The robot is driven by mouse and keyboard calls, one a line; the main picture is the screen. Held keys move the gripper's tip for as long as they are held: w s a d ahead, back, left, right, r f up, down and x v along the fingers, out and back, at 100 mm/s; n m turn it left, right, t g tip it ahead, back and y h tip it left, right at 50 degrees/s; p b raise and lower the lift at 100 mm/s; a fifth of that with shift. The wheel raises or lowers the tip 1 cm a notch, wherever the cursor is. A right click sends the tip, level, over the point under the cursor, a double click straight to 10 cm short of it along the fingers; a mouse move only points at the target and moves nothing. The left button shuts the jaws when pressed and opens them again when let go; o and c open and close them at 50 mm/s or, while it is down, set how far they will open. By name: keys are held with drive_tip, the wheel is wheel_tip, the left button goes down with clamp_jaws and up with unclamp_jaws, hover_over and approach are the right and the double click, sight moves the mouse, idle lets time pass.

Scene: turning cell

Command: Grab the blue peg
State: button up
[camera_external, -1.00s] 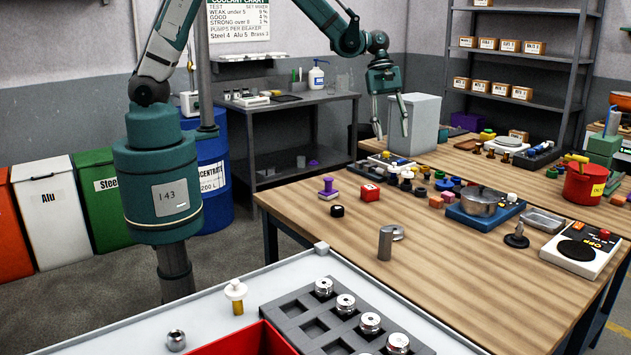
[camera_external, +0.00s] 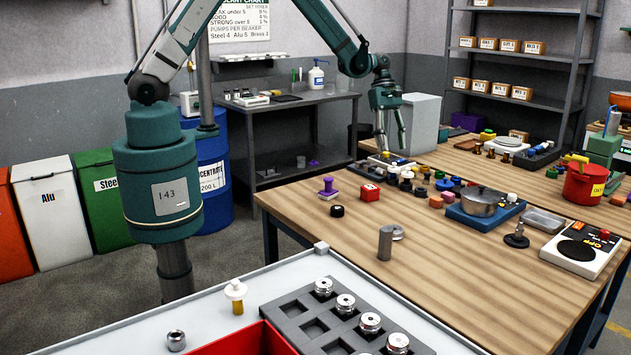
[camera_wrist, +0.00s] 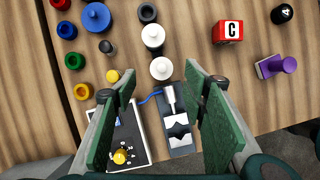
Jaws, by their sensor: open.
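My gripper (camera_external: 392,147) is open and empty above the far left part of the wooden table. In the wrist view its green fingers (camera_wrist: 163,90) stand wide apart over a dark block with pale notched pieces. A large round blue piece (camera_wrist: 96,16) lies at the upper left of the wrist view, outside the fingers. A smaller blue piece (camera_wrist: 66,30) is left of it. Both are seen from above, so I cannot tell which is the blue peg. In the external view a blue piece (camera_external: 445,184) stands among several small coloured pieces.
White pegs (camera_wrist: 153,36) stand just beyond the fingertips. A meter with a yellow knob (camera_wrist: 120,156) is beside the left finger. A red cube (camera_wrist: 228,32) and a purple stamp (camera_wrist: 276,66) are to the right. A pan (camera_external: 481,203) stands farther right on the table.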

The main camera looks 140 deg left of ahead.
sight(394, 163)
drive_tip(key=shift+x, duration=1.25)
drive_tip(key=shift+f, duration=0.15)
drive_tip(key=shift+p+x, duration=0.8)
drive_tip(key=shift+x, duration=1.7)
drive_tip(key=shift+d, duration=0.1)
drive_tip(key=c, duration=1.1)
